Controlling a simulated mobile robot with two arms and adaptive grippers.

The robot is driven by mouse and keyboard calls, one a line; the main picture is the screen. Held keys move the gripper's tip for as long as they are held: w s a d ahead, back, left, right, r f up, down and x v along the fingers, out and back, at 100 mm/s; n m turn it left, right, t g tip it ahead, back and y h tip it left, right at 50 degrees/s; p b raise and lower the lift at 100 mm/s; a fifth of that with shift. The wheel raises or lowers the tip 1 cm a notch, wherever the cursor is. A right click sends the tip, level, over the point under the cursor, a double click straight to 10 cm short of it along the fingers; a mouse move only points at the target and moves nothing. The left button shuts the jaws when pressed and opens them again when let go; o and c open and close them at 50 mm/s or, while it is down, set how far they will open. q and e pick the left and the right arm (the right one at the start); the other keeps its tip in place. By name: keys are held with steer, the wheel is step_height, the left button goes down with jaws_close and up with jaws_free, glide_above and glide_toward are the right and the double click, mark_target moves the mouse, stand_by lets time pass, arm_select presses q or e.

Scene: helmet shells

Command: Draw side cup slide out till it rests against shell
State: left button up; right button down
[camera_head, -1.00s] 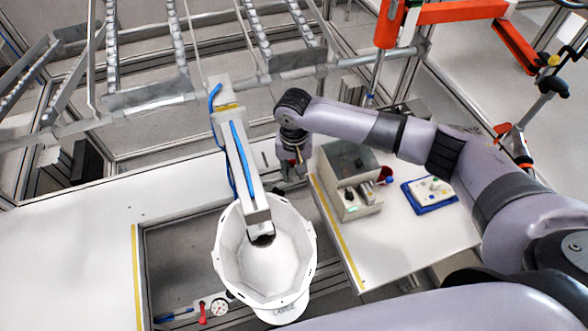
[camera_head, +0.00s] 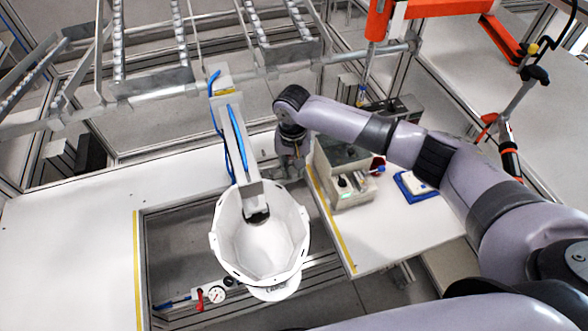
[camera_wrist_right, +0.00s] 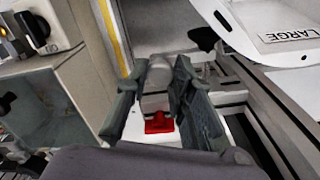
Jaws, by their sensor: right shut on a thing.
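The white helmet shell (camera_head: 228,245) hangs open side up over the recess in the bench, below a grey arm with a blue hose. Its edge with the "LARGE" label shows at the upper right of the right wrist view (camera_wrist_right: 270,18). My right gripper (camera_head: 291,163) is just behind and right of the shell. In the right wrist view its two fingers are closed around a grey block (camera_wrist_right: 157,75), apparently part of the side cup slide, with a red piece (camera_wrist_right: 158,123) below it. The cup and its contact with the shell cannot be made out. My left gripper is out of view.
A grey control box (camera_head: 345,175) stands close right of my right gripper. A blue tray (camera_head: 415,187) lies farther right. A gauge (camera_head: 216,294) and red lever sit at the recess's front left. The white bench top on the left (camera_head: 75,240) is clear.

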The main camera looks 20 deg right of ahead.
steer(key=c, duration=1.6)
jaws_free()
steer(key=shift+w, duration=0.3)
steer(key=shift+o, duration=0.8)
steer(key=shift+s, duration=0.1)
steer(key=shift+o, duration=0.4)
steer(key=shift+s, duration=0.1)
steer(key=shift+r, duration=0.25)
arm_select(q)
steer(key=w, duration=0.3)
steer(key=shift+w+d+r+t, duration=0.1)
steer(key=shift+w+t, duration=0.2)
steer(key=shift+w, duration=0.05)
arm_select(e)
step_height(320, 180, up, 12)
steer(key=shift+f, duration=0.25)
steer(key=shift+c, duration=0.2)
